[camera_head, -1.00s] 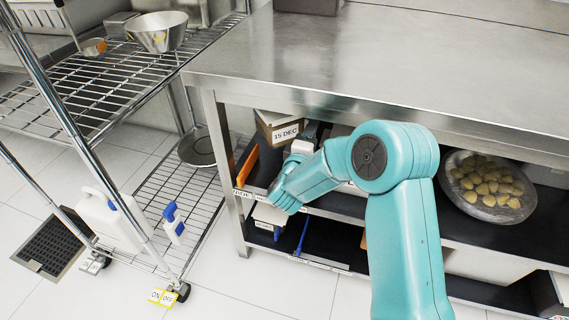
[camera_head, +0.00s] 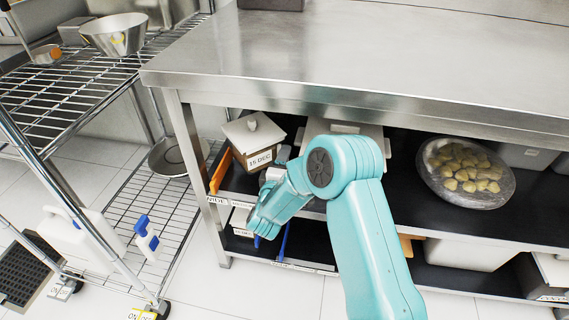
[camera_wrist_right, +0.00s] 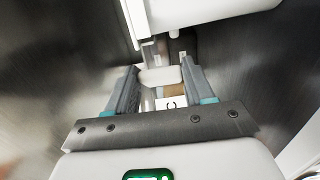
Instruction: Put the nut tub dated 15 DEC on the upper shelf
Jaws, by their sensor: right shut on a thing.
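The nut tub dated 15 DEC (camera_head: 238,158) is a brown box with a pale knobbed lid and a white date label. It is at the left end of the dark upper shelf (camera_head: 400,195) under the steel counter and looks tilted. I cannot tell whether its base touches the shelf. My right gripper (camera_head: 281,157) is at the tub's right side, partly hidden by my own wrist. In the right wrist view, the jaws (camera_wrist_right: 160,88) are shut on the tub, with brown and a label ending in C between them. My left gripper is out of view.
The steel counter (camera_head: 330,45) overhangs the shelf, with its leg (camera_head: 192,165) left of the tub. An orange board (camera_head: 220,170) stands beside the tub. A plate of round pieces (camera_head: 466,172) is on the right. A wire rack (camera_head: 60,95) stands on the left.

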